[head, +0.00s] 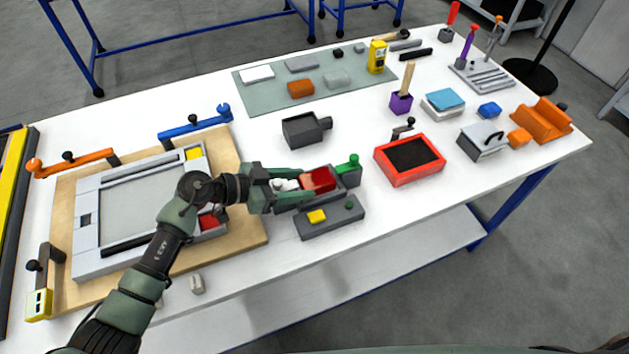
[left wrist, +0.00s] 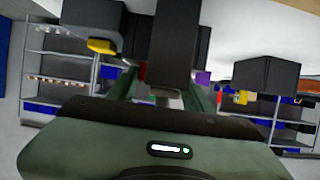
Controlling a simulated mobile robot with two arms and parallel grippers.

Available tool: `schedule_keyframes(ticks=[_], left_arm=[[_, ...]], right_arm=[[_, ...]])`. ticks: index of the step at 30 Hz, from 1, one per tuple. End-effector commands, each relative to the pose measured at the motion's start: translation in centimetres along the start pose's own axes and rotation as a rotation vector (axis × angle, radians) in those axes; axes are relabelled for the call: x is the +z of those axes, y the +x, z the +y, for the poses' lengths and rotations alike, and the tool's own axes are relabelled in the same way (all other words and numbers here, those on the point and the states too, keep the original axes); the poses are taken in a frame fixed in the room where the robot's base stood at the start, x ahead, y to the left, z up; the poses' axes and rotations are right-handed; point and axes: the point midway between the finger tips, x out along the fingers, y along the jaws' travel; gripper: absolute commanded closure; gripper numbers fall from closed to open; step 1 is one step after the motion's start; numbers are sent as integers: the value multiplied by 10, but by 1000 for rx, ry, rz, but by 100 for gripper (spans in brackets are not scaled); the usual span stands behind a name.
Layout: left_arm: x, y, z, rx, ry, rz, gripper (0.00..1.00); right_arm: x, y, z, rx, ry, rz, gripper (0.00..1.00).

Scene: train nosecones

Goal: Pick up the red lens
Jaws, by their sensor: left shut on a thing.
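The red lens (head: 321,178) is a small red block with a paler near side, above a dark grey fixture with a green knob (head: 353,162). My left gripper (head: 308,182) reaches it from the left and is shut on it. The fingers hide part of its sides. In the left wrist view, dark blocks and a dark upright bar (left wrist: 172,45) cover most of the space around the fingers, so the lens is not clear there. My right gripper is not in view.
A dark box with a yellow button (head: 317,216) stands just in front. A grey frame on a wooden board (head: 245,225) lies to the left, with a red piece at its corner. A red tray (head: 437,173) is to the right. Bare white tabletop lies in front.

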Motion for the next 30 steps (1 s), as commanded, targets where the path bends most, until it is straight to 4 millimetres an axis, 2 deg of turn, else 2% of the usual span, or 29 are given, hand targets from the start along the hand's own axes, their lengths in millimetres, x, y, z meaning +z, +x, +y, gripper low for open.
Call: schedule_keyframes(ticks=[8, 14, 20, 30], left_arm=[[-7, -3, -1, -1, 3, 2, 97], [-30, -13, 0, -1, 7, 1, 97], [-72, -30, -1, -2, 9, 3, 97], [-152, -63, 0, -2, 8, 3, 97]], right_arm=[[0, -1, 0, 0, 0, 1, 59], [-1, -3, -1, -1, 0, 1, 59], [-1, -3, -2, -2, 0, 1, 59], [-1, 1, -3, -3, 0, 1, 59]])
